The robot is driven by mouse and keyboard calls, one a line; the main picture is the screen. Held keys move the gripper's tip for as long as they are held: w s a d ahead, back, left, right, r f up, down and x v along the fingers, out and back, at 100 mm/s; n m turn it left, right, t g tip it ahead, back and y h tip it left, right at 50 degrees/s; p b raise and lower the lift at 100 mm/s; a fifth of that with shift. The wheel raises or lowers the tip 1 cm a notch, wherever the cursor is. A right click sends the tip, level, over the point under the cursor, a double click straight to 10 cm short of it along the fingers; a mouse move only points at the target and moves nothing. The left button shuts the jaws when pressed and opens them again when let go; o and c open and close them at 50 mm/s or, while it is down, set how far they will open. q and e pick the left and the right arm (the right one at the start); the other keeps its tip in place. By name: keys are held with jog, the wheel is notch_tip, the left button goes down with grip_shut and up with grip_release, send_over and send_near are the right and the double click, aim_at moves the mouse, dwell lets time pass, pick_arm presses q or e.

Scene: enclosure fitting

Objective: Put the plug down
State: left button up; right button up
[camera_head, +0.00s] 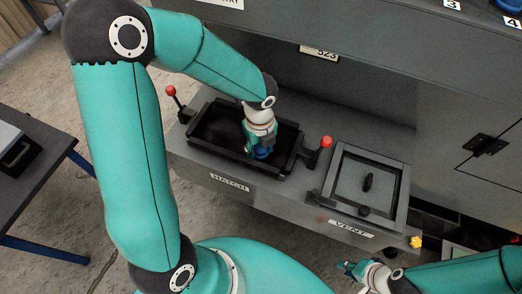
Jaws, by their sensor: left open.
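My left gripper (263,147) reaches down into the black-framed tray-like opening marked HATCH (200,143). It is open. A small blue piece (262,154) shows right at its fingertips, low inside the frame; it may be the plug, but the gripper hides much of it. I cannot tell whether it touches the dark floor of the hatch. My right gripper (350,268) is low at the bottom right, in front of the bench and away from the hatch; its finger opening is too small to judge.
Red-knobbed levers (326,142) flank the hatch. A mesh-covered VENT frame (368,187) with a dark handle lies to its right. A grey cabinet (370,85) rises behind. A blue round part (508,4) sits at the top right. A dark side table (40,185) stands at left.

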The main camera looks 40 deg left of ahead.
pick_arm(q)
jog(key=c, duration=0.5)
